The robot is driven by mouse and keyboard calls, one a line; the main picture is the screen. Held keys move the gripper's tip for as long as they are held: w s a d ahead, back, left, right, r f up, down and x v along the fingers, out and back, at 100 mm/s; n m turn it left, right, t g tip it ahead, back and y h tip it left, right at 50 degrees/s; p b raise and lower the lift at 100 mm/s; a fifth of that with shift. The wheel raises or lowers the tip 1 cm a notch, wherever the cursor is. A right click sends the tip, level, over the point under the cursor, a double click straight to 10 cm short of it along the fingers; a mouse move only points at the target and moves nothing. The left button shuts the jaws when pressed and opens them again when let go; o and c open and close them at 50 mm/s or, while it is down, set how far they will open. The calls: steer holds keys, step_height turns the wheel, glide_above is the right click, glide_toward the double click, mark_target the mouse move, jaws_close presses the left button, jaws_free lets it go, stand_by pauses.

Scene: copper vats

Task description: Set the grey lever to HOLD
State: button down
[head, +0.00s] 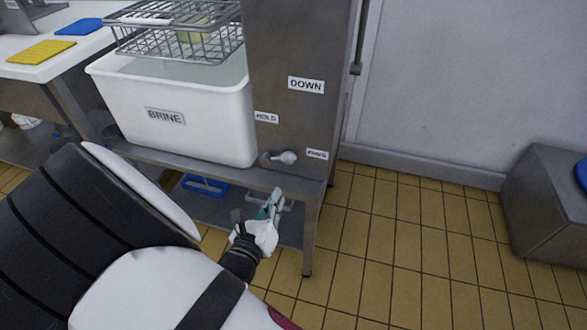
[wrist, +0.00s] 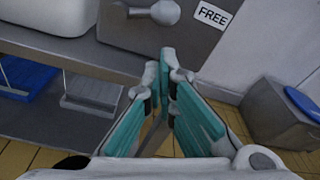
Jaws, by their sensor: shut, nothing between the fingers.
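The grey lever (head: 285,157) sits low on the front of a grey metal column (head: 295,55). Its rounded knob points right, towards the FREE label (head: 317,154). The HOLD label (head: 266,117) is above the lever's left end, and the DOWN label (head: 306,86) is higher up. In the wrist view the lever (wrist: 160,12) shows at the top, beside the FREE label (wrist: 213,16). My gripper (head: 276,194) is below the lever and apart from it. In the wrist view its teal fingers (wrist: 168,62) meet at the tips with nothing between them.
A white BRINE tub (head: 190,125) stands left of the column on a metal bench (head: 235,172), with a wire basket (head: 180,30) over it. A blue tray (head: 205,186) lies on the shelf below. The tiled floor to the right is clear up to a grey box (head: 545,195).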

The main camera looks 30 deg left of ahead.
mark_target(294, 166)
steer(key=b+x, duration=0.3)
steer(key=x, duration=0.7)
steer(key=shift+r, duration=0.1)
